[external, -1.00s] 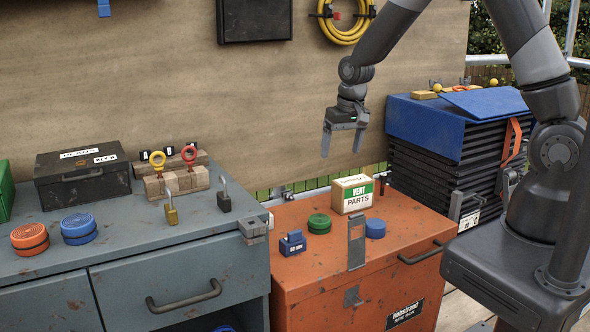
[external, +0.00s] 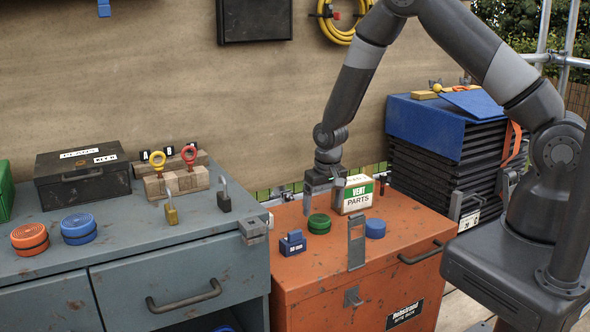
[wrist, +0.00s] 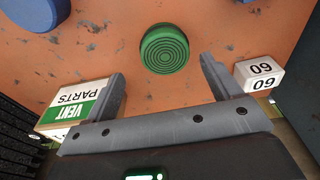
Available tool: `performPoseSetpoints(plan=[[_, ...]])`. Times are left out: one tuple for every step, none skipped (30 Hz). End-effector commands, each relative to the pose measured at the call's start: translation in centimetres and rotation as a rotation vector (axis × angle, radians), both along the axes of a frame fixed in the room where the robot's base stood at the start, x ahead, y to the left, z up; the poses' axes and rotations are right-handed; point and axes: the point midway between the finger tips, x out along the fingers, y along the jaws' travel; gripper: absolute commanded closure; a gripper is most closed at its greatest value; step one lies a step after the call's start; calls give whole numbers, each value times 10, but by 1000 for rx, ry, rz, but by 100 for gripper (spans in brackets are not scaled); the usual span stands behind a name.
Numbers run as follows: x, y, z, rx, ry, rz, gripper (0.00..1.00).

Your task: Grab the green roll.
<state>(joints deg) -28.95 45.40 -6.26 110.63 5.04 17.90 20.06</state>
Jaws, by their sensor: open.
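The green roll (external: 319,223) lies flat on the orange site box (external: 400,230), left of the white and green vent parts box (external: 357,194). In the wrist view the green roll (wrist: 165,48) shows its ringed top, ahead of and between my two open fingers. My gripper (external: 320,205) is open and low over the box in the external view, its fingers pointing down close behind the roll. In the wrist view my gripper (wrist: 162,80) is empty, and the roll lies beyond its fingertips.
A blue roll (external: 375,228) lies to the right, near an upright grey hasp (external: 356,245). A blue block (external: 292,243) stands left of the green roll. The vent parts box is close beside one finger. A white block marked 60 (wrist: 259,75) is near the other finger.

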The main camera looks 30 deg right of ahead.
Motion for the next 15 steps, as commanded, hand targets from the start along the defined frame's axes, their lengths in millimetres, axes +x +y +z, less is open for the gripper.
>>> performPoseSetpoints(plan=[[0, 1, -3, 0, 0, 0, 17], [0, 1, -5, 0, 1, 1, 17], [0, 2, -10, 0, 1, 1, 17], [0, 3, -14, -1, 2, 1, 17], [0, 4, -18, -1, 3, 1, 17], [0, 6, -24, -1, 3, 2, 17], [1, 7, -29, -1, 3, 2, 17], [1, 8, -32, -1, 2, 2, 17], [2, 8, -37, -1, 2, 1, 17], [3, 7, -41, -1, 2, 1, 17], [3, 7, -43, -1, 2, 1, 17], [3, 7, -46, 0, 2, 0, 17], [4, 7, -48, 0, 1, 0, 17], [4, 7, -50, 0, 1, 0, 17], [4, 7, -51, 0, 1, 0, 17]])
